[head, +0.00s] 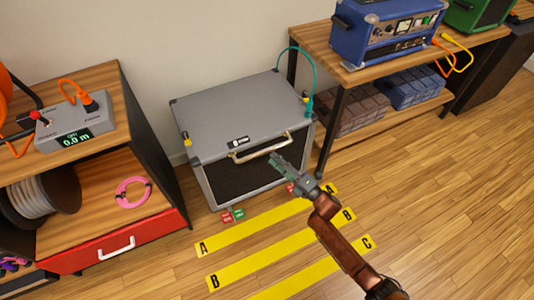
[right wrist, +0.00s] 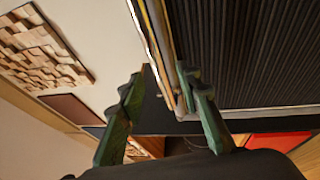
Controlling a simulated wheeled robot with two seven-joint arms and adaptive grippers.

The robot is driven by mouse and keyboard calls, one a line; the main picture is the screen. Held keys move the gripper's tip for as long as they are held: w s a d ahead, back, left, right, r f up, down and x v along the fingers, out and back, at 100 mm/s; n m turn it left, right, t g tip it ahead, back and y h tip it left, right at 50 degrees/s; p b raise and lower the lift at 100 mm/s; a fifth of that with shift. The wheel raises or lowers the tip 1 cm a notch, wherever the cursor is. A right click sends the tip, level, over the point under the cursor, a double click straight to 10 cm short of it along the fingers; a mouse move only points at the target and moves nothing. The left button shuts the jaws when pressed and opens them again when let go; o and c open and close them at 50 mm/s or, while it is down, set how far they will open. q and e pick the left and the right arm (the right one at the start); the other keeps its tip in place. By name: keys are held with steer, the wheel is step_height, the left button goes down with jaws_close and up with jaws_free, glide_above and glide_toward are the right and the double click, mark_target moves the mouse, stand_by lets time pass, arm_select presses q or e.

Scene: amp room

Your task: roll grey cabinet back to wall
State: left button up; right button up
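The grey cabinet (head: 235,112) stands upright on the floor before the wall, its dark grille front facing me. A pale handle (head: 258,149) runs across its upper front; it also shows in the right wrist view (right wrist: 161,45). Red and green tabs (head: 232,215) sit at its lower front left, and a red tab (head: 290,188) shows at lower right. My right gripper (head: 276,160) is just in front of the handle's right half. Its fingers (right wrist: 164,75) are apart with the handle between them; contact cannot be told. My left gripper is not in view.
Yellow floor strips A (head: 265,222), B (head: 280,250) and C (head: 318,268) lie in front of the cabinet. A shelf unit (head: 105,205) stands left, a wooden bench (head: 400,62) right. A teal cable (head: 313,65) arches at the cabinet's back right. Open floor lies right.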

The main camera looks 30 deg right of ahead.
steer(key=shift+v, duration=2.7)
